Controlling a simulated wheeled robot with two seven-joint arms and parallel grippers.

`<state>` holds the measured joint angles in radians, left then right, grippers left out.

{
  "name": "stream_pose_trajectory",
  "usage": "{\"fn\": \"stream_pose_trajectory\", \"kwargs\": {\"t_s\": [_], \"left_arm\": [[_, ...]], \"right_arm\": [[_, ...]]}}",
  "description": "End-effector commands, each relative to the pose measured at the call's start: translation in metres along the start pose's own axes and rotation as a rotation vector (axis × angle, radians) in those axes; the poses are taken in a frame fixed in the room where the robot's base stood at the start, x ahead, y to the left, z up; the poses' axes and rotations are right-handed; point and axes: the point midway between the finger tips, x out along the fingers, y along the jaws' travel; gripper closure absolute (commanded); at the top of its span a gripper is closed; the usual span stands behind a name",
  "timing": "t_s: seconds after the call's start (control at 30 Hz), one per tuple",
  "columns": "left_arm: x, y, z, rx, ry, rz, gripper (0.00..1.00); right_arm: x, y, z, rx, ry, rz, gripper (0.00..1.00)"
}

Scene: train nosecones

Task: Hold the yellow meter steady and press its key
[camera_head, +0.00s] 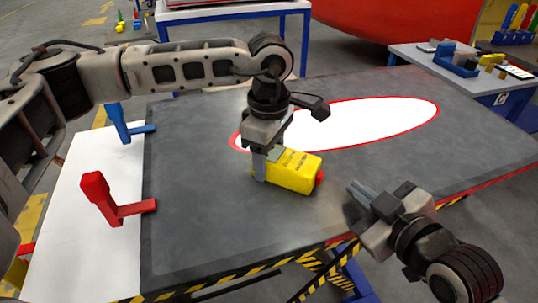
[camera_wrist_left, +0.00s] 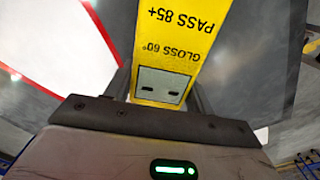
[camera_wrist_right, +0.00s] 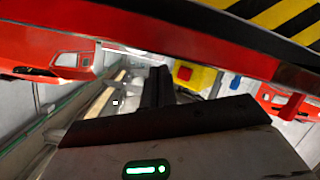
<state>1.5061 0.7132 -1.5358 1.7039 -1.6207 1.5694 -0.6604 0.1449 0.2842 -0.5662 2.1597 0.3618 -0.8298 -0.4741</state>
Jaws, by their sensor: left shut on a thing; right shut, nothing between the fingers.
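The yellow meter (camera_head: 297,172) lies on the dark grey surface near the middle of the head view. Its red key (camera_head: 320,178) is on the end facing right. My left gripper (camera_head: 262,166) is shut on the meter's left end from above. In the left wrist view the meter (camera_wrist_left: 176,45) runs between the fingers, with "PASS 85+" and "GLOSS 60°" printed on it. My right gripper (camera_head: 358,192) is shut and empty, to the right of the red key and apart from it. The right wrist view shows the meter's yellow end (camera_wrist_right: 200,80) and red key (camera_wrist_right: 184,73) beyond the closed fingertips.
A white oval edged in red (camera_head: 370,120) marks the grey surface (camera_head: 200,220) behind the meter. Red (camera_head: 100,195) and blue (camera_head: 120,125) brackets stand along the left edge. A side table (camera_head: 410,57) with several small items is at the back right. The grey surface in front is clear.

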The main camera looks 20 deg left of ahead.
Motion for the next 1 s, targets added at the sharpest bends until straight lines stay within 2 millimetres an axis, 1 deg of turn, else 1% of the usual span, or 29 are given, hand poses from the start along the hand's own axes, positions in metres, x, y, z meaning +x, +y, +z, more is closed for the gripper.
{"fn": "stream_pose_trajectory", "kwargs": {"t_s": [0.03, 0.1, 0.3, 1.0], "left_arm": [[0.003, -0.002, 0.000, 0.002, 0.001, -0.007, 0.80], [0.003, -0.002, 0.000, 0.002, 0.001, -0.007, 0.80], [0.003, -0.002, 0.000, 0.002, 0.001, -0.008, 0.80], [0.003, -0.002, 0.000, 0.002, 0.001, -0.008, 0.80]], "right_arm": [[0.005, -0.004, -0.005, 0.002, 0.004, 0.000, 1.00], [0.011, -0.007, -0.008, 0.001, 0.002, -0.001, 1.00], [0.021, -0.015, -0.015, 0.000, 0.000, 0.000, 1.00], [0.022, -0.016, -0.016, 0.000, 0.000, 0.000, 1.00]]}}
